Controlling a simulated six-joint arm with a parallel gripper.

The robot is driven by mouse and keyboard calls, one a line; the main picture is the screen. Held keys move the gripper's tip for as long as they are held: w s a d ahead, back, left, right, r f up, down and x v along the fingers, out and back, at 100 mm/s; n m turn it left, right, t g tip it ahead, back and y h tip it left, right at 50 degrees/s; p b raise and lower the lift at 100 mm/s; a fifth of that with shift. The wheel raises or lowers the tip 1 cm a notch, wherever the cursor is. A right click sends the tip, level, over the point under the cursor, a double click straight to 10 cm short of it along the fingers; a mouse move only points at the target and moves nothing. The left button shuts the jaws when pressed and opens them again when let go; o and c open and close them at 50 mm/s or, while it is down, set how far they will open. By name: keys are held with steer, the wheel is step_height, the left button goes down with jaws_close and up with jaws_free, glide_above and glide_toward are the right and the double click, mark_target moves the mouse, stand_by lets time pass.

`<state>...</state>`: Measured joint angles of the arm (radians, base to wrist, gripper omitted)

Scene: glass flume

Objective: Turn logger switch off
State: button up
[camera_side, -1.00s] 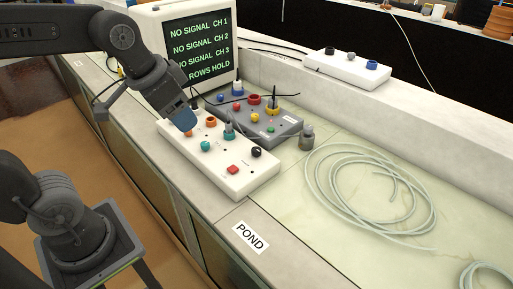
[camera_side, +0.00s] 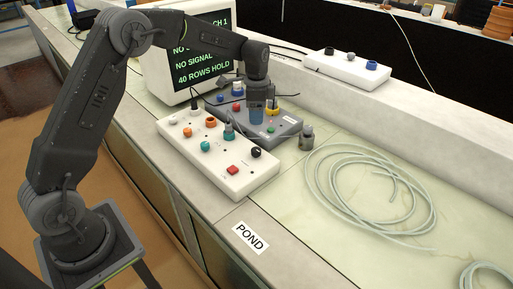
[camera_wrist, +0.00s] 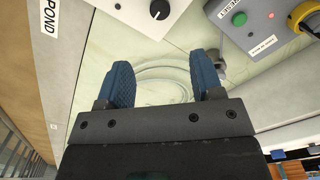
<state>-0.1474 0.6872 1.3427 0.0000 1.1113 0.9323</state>
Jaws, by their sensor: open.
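My gripper (camera_side: 256,117) hangs over the grey control box (camera_side: 285,122), its blue fingertips pointing down. In the wrist view my gripper (camera_wrist: 163,82) is open, with nothing between its fingers. The grey box shows there at upper right with a green button (camera_wrist: 239,18). The black knob (camera_wrist: 159,10) also shows at the wrist view's top. Small labels are unreadable in the side view, so I cannot tell which control is the logger switch.
A monitor (camera_side: 188,55) behind reads "NO SIGNAL" and "40 ROWS HOLD". Coiled pale tubing (camera_side: 325,195) lies on the glass at right, near a small grey cylinder (camera_side: 306,138). Thin cables cross the grey box. Another white box (camera_side: 347,68) sits on the back ledge.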

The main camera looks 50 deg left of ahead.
mark_target(257, 149)
step_height(257, 149, down, 14)
steer(key=shift+r, duration=0.1)
stand_by(0.4)
steer(key=c, duration=0.9)
